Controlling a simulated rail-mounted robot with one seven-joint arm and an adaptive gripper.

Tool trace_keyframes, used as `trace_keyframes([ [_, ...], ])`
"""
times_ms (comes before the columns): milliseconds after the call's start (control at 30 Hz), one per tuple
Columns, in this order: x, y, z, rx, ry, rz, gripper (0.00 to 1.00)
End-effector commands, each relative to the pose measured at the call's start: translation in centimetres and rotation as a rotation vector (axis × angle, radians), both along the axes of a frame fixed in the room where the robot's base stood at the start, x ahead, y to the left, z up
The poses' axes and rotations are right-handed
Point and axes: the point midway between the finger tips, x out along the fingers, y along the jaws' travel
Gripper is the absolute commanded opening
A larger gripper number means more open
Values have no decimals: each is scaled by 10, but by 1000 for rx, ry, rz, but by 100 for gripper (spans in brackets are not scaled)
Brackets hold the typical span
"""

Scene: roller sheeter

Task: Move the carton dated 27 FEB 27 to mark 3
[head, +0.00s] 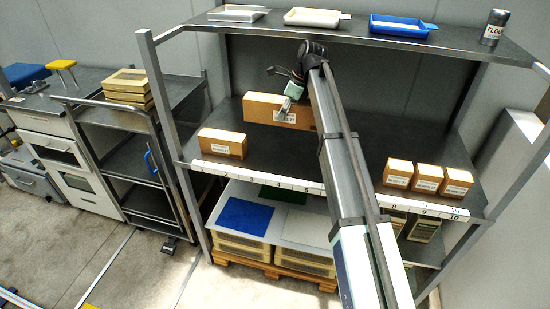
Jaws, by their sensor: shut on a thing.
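My gripper (284,104) is shut on a long brown carton (262,107) above the middle shelf (300,158), towards its back. The carton's white label is partly covered by the gripper, and its date is too small to read surely. Another brown carton (223,143) stands near the front left of the shelf. Three smaller cartons (398,173), (427,178), (457,183) stand in a row at the front right; their dates are not legible. Mark 3 is on the white numbered strip (251,181) along the shelf's front edge, right of the left carton.
The top shelf holds a white tray (312,18), a blue tray (402,26) and a flour tin (494,27). Rack posts (172,130) stand at the sides. My arm crosses the shelf's middle and hides part of the strip. The shelf front between left carton and arm is clear.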

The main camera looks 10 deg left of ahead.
Motion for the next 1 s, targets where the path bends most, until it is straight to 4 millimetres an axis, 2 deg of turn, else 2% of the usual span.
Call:
trace_keyframes([
  [533,-2,0,-119,-1,3,1,0],
  [700,-1,0,-140,0,2,1,0],
  [867,0,0,-147,0,0,0,0],
  [1000,-1,0,-160,-1,2,1,0],
])
